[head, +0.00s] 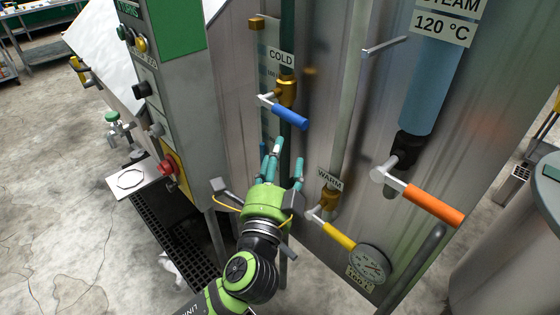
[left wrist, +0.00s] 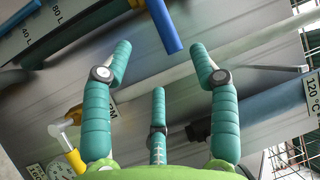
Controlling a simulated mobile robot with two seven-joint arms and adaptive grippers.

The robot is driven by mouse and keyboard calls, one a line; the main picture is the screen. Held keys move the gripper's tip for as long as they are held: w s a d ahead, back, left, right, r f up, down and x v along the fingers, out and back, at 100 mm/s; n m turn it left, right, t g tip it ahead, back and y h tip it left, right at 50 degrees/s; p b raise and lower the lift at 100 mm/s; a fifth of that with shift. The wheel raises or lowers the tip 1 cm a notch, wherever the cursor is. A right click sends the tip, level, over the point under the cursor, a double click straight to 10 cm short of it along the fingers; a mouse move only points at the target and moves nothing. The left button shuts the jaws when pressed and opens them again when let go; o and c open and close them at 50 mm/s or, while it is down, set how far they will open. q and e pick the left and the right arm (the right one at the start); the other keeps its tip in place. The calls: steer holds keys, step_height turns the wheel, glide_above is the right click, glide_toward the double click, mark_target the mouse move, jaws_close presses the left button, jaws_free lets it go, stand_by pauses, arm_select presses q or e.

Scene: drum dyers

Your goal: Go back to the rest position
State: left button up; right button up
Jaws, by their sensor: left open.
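My left gripper (head: 280,165) is green and black with teal fingers. In the head view it is in front of the metal machine panel, below the blue valve handle and left of the yellow one. In the left wrist view its fingers (left wrist: 160,70) are spread apart with nothing between them. The blue handle (head: 290,117) of the COLD valve is just above the fingers; its end (left wrist: 164,25) shows beyond the fingertips in the left wrist view, apart from them. My right gripper is in neither view.
The yellow WARM handle (head: 339,236) and a round gauge (head: 371,263) are right of my gripper. The orange STEAM handle (head: 434,204) juts out farther right. A control box with a red button (head: 168,166) stands left. Concrete floor (head: 60,220) is open at the left.

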arm_select(q)
steer(key=shift+s, duration=0.2)
stand_by(0.3)
steer(key=w+a+f+n+g+y, duration=0.1)
steer(key=w+a+f+g, duration=0.15)
steer(key=f, duration=0.85)
steer(key=w+a+f+n+g, duration=0.1)
steer(key=f+g, duration=0.2)
steer(key=f, duration=0.8)
steer(key=s+a+f+n+g+y, duration=0.1)
steer(key=s+a+f+n+g, duration=0.15)
steer(key=f, duration=0.65)
steer(key=s+a+f+n+g, duration=0.15)
steer(key=s+a+f, duration=0.25)
steer(key=f, duration=0.6)
steer(key=s+a+f+n+g+y, duration=0.1)
steer(key=s+a+f+n+g, duration=0.25)
steer(key=s+f, duration=0.65)
steer(key=s+a+f+n+g, duration=0.2)
steer(key=s+f, duration=0.2)
steer(key=s, duration=0.6)
steer(key=s+a+f+n+g, duration=0.1)
steer(key=s+a+f+n, duration=0.1)
steer(key=s+f, duration=0.3)
steer(key=s+a+f+n+g, duration=0.2)
steer(key=s+f, duration=0.3)
steer(key=s, duration=0.9)
steer(key=shift+s+a+f+n+g, duration=0.2)
steer(key=shift+s+a+n+g, duration=0.25)
steer(key=shift+a, duration=0.45)
